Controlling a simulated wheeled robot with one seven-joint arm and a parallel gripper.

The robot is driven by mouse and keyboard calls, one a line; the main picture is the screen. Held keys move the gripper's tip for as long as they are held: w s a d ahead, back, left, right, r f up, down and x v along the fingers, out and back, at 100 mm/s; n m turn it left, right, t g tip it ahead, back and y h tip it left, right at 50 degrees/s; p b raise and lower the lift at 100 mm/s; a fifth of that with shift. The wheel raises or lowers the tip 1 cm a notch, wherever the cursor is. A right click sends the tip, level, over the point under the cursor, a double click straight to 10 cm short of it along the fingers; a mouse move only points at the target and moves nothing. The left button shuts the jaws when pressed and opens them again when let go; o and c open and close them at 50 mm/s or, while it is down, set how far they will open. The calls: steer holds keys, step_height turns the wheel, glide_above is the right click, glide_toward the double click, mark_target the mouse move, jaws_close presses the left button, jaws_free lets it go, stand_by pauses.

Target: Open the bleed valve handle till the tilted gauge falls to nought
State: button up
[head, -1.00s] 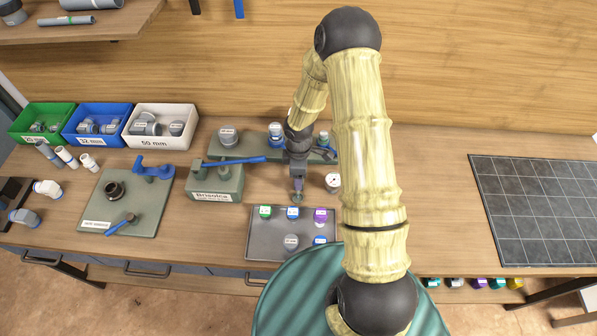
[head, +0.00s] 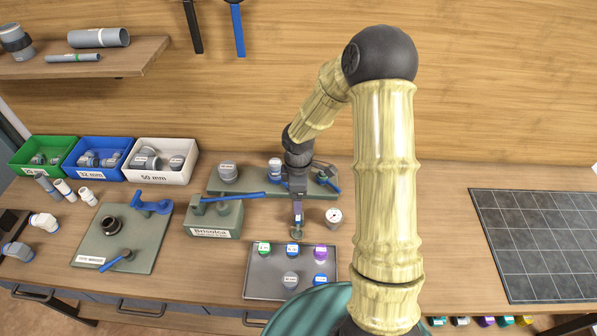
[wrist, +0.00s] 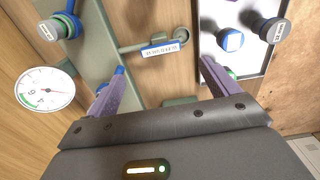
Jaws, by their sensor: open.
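My gripper (head: 298,214) points down over the bench, between the back manifold plate (head: 250,186) and the cap tray (head: 250,282). Its two purple fingers are apart with nothing held between them in the wrist view (wrist: 163,72). A grey-green bar with a white label (wrist: 160,49) and a round end lies just beyond the fingertips; I cannot tell for sure that it is the bleed valve handle. The white round gauge (head: 333,216) stands right of my gripper. It also shows tilted in the wrist view (wrist: 44,90), with a green band; its reading is too small to tell.
A press-like block with a blue lever (head: 235,198) stands left of my gripper. A green plate with blue handles (head: 90,240) lies further left, below three fitting bins (head: 150,175). A dark gridded mat (head: 545,240) lies right. Bench between gauge and mat is mostly clear.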

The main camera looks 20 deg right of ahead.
step_height(320, 180, up, 9)
stand_by(0.3)
stand_by(0.4)
steer(key=s+r+m+t, duration=0.1)
steer(key=s+r+m, duration=0.1)
steer(key=s+m, duration=0.5)
steer(key=s+r+m+t, duration=0.1)
steer(key=s+r+m, duration=0.1)
steer(key=s+m, duration=0.5)
steer(key=shift+s+d+r+m+t, duration=0.25)
steer(key=shift+s+r+m+t, duration=0.05)
steer(key=shift+r, duration=0.1)
